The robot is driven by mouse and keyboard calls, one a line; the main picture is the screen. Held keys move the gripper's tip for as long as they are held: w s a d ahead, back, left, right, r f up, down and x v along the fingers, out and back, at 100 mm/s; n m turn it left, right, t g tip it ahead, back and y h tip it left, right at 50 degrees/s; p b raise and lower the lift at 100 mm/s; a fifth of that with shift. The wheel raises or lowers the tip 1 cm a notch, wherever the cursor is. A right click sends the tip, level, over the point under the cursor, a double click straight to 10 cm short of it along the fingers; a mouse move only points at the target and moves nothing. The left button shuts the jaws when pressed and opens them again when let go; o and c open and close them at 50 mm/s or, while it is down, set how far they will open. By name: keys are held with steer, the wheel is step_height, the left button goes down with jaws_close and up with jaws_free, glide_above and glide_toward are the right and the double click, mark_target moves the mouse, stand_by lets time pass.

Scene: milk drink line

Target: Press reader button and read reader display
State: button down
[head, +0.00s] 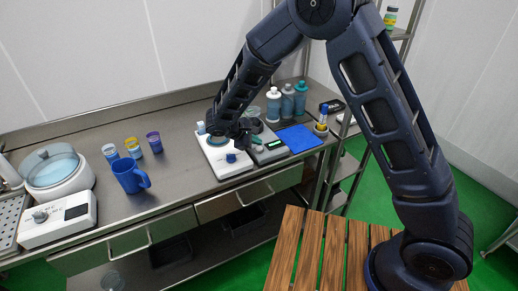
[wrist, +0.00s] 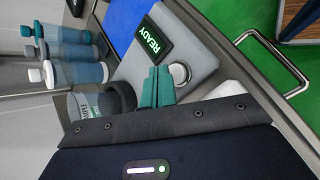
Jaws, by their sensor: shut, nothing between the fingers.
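The reader is a grey box (head: 272,155) on the steel counter, and it fills the middle of the wrist view (wrist: 188,45). Its display (wrist: 153,40) is lit and shows "READY" in green letters. Its round, silver-rimmed button (wrist: 181,73) sits on the top face near the display. My gripper (wrist: 160,72) has its teal fingers shut and empty. The fingertips show right beside the button and partly overlap its edge in the wrist view. I cannot tell whether they touch it. In the head view my gripper (head: 256,139) is over the reader.
A blue mat (head: 299,138) lies right of the reader. Several capped bottles (head: 287,102) stand behind. A dark ring-shaped cup (wrist: 121,97) is close to my fingers.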

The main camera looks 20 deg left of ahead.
mark_target(257, 149)
steer(key=shift+f, duration=0.85)
stand_by(1.2)
steer(key=shift+r, duration=0.9)
steer(key=shift+r, duration=0.1)
steer(key=shift+r, duration=2.4)
